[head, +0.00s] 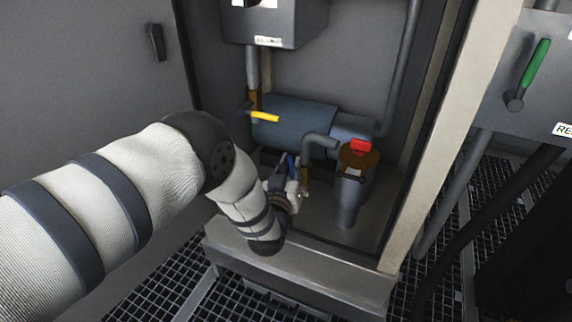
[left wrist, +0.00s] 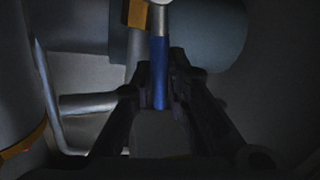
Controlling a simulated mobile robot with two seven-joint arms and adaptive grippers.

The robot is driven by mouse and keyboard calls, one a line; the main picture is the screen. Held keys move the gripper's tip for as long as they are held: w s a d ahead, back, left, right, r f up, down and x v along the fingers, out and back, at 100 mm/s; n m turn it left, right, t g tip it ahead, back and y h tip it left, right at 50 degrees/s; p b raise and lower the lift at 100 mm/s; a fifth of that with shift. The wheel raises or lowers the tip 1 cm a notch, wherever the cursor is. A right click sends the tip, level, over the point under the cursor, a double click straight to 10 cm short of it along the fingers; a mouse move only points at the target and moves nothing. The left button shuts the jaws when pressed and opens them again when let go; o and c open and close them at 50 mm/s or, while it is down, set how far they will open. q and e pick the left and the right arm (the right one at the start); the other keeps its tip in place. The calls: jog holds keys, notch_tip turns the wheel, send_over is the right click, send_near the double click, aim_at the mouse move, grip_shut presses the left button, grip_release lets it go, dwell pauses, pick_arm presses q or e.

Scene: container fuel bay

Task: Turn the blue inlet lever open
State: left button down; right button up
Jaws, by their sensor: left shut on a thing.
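The blue inlet lever (head: 291,165) is low in the open cabinet, just left of the bent grey pipe. In the left wrist view the blue lever (left wrist: 159,72) stands upright in the picture, with its lower end between the dark fingers. My left gripper (head: 287,178) has reached into the cabinet from the left and is shut on the lever. The fingers also show in the left wrist view (left wrist: 160,95), one on each side of the blue handle. The lever's pivot is partly hidden. My right gripper is not in view.
A yellow lever (head: 264,117) sits above, beside a blue-grey cylinder (head: 300,115). A red-topped filter (head: 351,185) stands to the right. The cabinet's pale right post (head: 437,140) and front sill (head: 300,262) bound the opening. A green lever (head: 535,65) is on the far right box.

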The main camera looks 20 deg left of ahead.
pick_arm(q)
jog(key=shift+d+r+m, duration=0.15)
jog(key=shift+d+m, duration=0.55)
jog(key=shift+m, duration=0.3)
jog(key=shift+d, duration=0.1)
jog(key=c, duration=1.6)
grip_release()
jog(key=shift+o, duration=0.2)
jog(key=shift+s, duration=0.1)
jog(key=s+d, duration=0.2)
jog(key=s, duration=0.9)
jog(key=shift+s, duration=0.35)
